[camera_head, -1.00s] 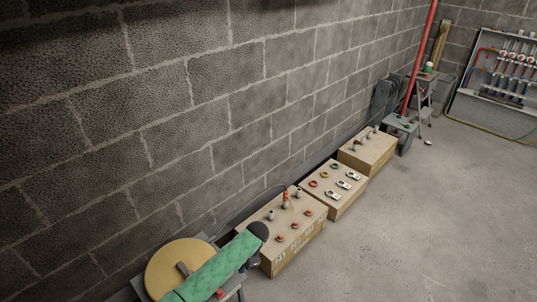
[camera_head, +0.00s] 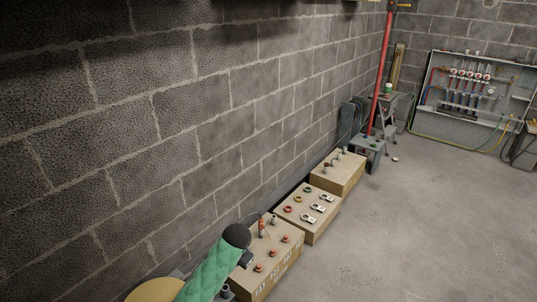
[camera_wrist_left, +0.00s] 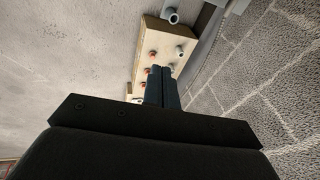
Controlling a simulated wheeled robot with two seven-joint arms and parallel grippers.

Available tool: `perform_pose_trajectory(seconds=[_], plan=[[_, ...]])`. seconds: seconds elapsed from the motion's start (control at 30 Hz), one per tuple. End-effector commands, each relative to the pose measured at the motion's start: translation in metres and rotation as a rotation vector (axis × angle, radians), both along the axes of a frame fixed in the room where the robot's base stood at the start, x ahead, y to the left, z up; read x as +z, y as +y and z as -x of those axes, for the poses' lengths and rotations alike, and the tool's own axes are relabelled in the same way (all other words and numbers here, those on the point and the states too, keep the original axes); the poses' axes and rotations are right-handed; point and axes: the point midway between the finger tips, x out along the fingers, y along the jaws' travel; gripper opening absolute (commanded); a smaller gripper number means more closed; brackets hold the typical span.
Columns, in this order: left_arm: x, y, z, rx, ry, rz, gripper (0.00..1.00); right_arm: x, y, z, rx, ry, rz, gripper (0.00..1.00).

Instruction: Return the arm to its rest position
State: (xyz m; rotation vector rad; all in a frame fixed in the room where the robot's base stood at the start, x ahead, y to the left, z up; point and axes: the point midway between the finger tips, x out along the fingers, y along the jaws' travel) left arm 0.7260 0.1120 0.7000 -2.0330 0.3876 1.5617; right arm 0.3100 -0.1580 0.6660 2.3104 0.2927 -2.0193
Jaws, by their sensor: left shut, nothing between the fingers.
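My left arm in its green sleeve (camera_head: 208,272) comes in from the bottom left in the head view. My right gripper is not in view.
Three wooden boxes line the block wall: near (camera_head: 270,270), middle (camera_head: 318,222), far (camera_head: 338,177). A yellow disc (camera_head: 155,291) is cut off at the bottom. A red pole (camera_head: 381,75), grey stepped stand (camera_head: 388,121) and pipe panel (camera_head: 470,90) stand behind. The floor at right is clear.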

Motion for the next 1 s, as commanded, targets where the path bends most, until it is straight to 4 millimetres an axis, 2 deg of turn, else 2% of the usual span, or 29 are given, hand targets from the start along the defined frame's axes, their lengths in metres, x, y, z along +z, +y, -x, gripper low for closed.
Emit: perform_pose_trajectory(seconds=[0.1, 0.2, 0.43, 0.6, 0.77, 1.0], plan=[[0.032, -0.008, 0.026, 0.044, -0.082, 0.085, 0.00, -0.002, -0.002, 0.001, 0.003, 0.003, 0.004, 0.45], [0.051, -0.008, 0.051, 0.082, -0.130, 0.145, 0.00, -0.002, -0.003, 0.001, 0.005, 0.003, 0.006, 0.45], [0.072, 0.005, 0.118, 0.163, -0.183, 0.242, 0.00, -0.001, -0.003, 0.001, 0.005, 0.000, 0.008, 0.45], [0.073, 0.019, 0.170, 0.215, -0.181, 0.281, 0.00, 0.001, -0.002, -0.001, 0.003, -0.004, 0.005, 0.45], [0.064, 0.033, 0.220, 0.267, -0.149, 0.303, 0.00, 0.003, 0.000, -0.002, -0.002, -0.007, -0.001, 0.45], [0.031, 0.047, 0.297, 0.340, -0.048, 0.310, 0.00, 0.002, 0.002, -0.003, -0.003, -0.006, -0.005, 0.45]])
